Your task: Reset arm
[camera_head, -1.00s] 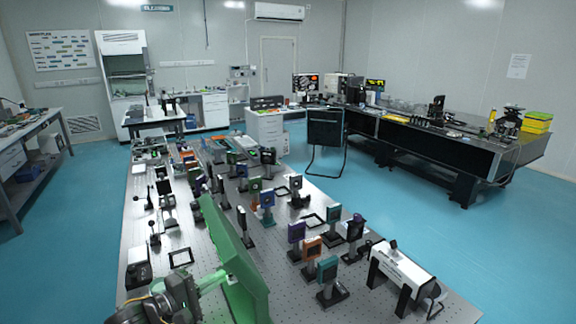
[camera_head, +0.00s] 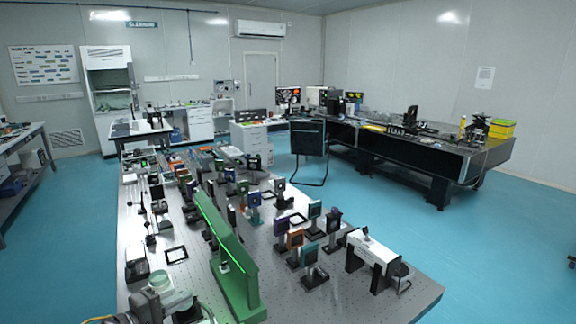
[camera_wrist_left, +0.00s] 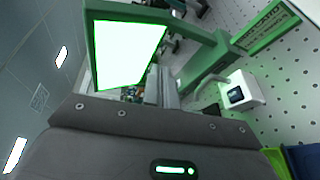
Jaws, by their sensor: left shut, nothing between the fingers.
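My left gripper (camera_head: 184,302) is low at the left of the head view, above the near end of the optical table (camera_head: 340,308). Its fingers are shut, with nothing between them. In the left wrist view the grey fingers (camera_wrist_left: 162,88) point at a green frame with a bright white panel. A tall green stand (camera_head: 226,245) with a glowing green edge stands just right of the gripper in the head view. I cannot tell whether the gripper touches it. My right gripper is not in view.
Several small optics mounts (camera_head: 308,253) on posts stand along the table. A white bench device (camera_head: 372,249) on black legs is at the near right. A black chair (camera_head: 308,140) and a long black table (camera_head: 420,150) stand behind. Blue floor (camera_head: 480,250) is clear at the right.

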